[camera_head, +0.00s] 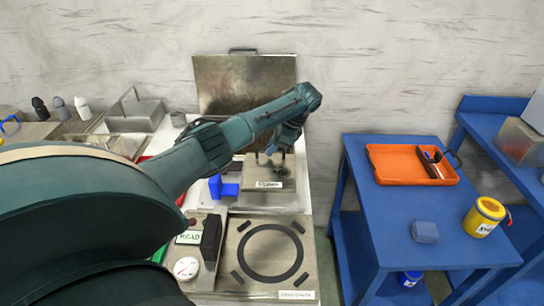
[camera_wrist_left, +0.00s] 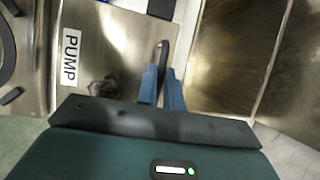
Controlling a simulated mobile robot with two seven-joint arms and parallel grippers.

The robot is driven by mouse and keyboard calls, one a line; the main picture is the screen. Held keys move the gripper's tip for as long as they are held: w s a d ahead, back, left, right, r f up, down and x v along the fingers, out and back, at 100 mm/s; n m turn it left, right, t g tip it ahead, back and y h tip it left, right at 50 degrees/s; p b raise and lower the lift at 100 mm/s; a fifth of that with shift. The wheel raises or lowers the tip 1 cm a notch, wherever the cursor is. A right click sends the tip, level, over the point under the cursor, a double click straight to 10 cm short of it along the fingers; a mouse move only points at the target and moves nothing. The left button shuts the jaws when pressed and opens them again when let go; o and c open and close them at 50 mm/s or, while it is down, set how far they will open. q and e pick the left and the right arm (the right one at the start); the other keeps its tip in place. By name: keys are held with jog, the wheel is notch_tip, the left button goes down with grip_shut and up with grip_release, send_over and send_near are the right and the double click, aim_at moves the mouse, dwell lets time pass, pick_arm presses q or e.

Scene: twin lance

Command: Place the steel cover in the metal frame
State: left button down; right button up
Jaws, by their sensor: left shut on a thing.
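A brushed-steel piece labelled PUMP (camera_head: 257,171) sits in the middle of the work station; its label also shows in the left wrist view (camera_wrist_left: 72,58). I cannot tell for certain if this is the steel cover. My left gripper (camera_head: 277,152) reaches over it from above. In the left wrist view, the gripper's blue-grey fingers (camera_wrist_left: 163,88) are shut on a dark handle (camera_wrist_left: 163,52). I cannot tell whether the piece is lifted. A large steel panel (camera_head: 222,78) with a handle on its top edge stands upright behind. The metal frame is not clearly identifiable. My right gripper is out of view.
A blue block (camera_head: 229,188) is beside the labelled piece. A blue table (camera_head: 385,220) on the right bears an orange tray (camera_head: 395,176) and a yellow pot (camera_head: 483,216).

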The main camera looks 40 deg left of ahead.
aim_at(270, 158)
pick_arm(q)
notch_tip(270, 158, down, 4)
jog(key=shift+r, duration=0.15)
jog(key=c, duration=1.5)
grip_release()
jog(key=shift+c, duration=0.2)
jog(key=v, duration=1.2)
jog(key=shift+b, duration=0.3)
jog(key=shift+d, duration=0.1)
